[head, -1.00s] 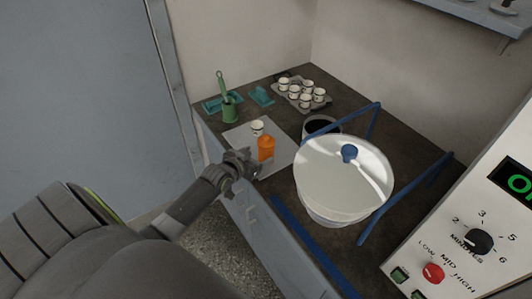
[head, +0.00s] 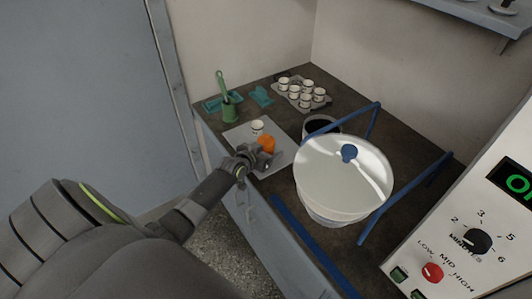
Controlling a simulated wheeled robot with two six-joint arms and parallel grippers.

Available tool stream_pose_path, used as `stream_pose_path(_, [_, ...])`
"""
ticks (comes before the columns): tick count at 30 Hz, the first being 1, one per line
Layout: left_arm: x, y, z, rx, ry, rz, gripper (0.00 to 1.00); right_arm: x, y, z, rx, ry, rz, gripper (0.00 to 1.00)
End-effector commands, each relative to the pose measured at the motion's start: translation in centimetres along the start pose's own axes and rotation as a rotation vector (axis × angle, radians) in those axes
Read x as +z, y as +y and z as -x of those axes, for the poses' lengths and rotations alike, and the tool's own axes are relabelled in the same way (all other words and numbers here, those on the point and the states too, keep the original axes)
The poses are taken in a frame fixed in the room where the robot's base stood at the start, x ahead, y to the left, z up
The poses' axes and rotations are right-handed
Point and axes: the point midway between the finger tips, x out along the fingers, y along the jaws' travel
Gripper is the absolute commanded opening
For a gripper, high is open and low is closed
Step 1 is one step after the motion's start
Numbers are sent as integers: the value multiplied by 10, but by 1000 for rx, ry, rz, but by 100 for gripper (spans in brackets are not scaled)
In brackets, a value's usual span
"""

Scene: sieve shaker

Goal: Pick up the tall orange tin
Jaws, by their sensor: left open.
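The tall orange tin (head: 267,143) stands on a pale grey mat (head: 243,137) at the near left part of the counter. Only its upper part shows; my left gripper hides the lower part. My left gripper (head: 264,159) is open, directly in front of the tin and very close to it. Whether the fingers touch or straddle the tin cannot be told. My right gripper is not in view.
A white cup (head: 257,127) stands just behind the tin. A large white-lidded sieve vessel (head: 343,175) with blue bars stands to the right.

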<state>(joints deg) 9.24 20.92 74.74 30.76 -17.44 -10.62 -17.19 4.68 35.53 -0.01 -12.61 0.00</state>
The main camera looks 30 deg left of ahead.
Motion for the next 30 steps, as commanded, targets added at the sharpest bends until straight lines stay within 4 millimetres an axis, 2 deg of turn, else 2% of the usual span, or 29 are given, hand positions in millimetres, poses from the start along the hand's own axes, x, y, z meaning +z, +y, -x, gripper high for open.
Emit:
stream_pose_path(1, [0,0,0,0,0,0,70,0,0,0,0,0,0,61])
stream_pose_path(12, [0,0,0,0,1,0,23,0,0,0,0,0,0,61])
stream_pose_path(20, [-4,0,2,1,1,-1,23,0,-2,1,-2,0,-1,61])
stream_pose_path(23, [-14,0,6,1,3,-2,23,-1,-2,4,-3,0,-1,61])
stream_pose_path(30, [-54,0,22,0,4,-4,23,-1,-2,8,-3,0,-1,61])
